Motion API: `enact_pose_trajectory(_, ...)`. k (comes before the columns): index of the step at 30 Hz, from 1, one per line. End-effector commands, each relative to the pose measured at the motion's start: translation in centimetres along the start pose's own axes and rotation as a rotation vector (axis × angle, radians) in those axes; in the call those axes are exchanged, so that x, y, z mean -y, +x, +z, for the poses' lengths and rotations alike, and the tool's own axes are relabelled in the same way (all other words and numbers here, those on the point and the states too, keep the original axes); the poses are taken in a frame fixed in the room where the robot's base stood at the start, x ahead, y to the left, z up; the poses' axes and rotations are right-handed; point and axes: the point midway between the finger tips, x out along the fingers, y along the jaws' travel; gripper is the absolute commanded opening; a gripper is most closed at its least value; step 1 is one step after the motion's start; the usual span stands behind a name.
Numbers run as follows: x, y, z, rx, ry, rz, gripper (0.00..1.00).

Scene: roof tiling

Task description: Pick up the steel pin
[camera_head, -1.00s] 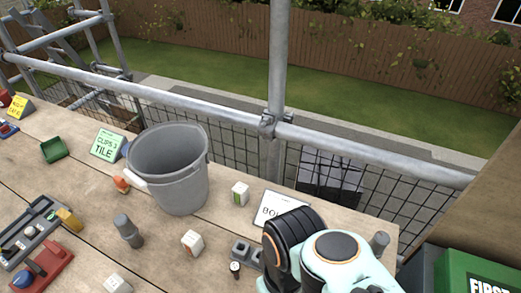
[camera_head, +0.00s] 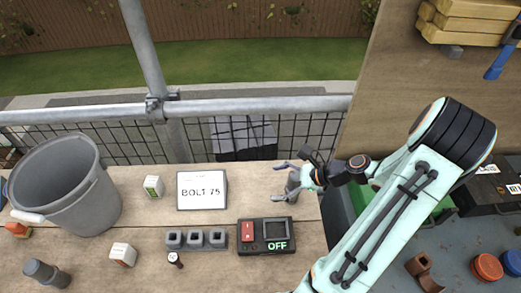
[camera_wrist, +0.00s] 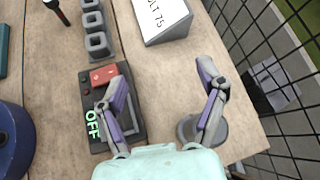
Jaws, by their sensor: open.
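A grey upright cylinder, which looks like the steel pin (camera_head: 293,184), stands near the right end of the wooden bench. In the wrist view its round grey form (camera_wrist: 187,129) shows partly behind my right-hand finger. My gripper (camera_head: 281,182) is open, with its fingers reaching left around the cylinder in the head view. In the wrist view my gripper (camera_wrist: 158,90) has widely parted fingers and nothing clamped between them. Contact with the cylinder cannot be told. A second grey cylinder (camera_head: 47,273) stands at the lower left.
A control box reading OFF (camera_head: 265,236) lies close to the gripper. Grey square sockets (camera_head: 196,239) and a BOLT 75 sign (camera_head: 202,190) are left of it. A grey bucket (camera_head: 66,190) stands at left. Mesh and a rail (camera_head: 240,106) border the bench's far side.

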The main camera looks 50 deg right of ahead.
Motion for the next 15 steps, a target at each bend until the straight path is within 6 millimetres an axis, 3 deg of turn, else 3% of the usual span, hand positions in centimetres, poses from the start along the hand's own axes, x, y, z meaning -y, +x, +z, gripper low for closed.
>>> enact_pose_trajectory(1,0.7,-1.5,-2.1,0.049,0.137,-0.117,0.72)
enact_pose_trajectory(3,1.5,-3.3,-4.1,0.112,0.280,-0.249,0.72)
enact_pose_trajectory(7,0.8,-5.5,-6.4,0.186,0.436,-0.394,0.72)
enact_pose_trajectory(11,0.3,-6.3,-7.3,0.221,0.502,-0.459,0.72)
enact_pose_trajectory(15,0.9,-5.1,-7.3,0.227,0.510,-0.465,0.72)
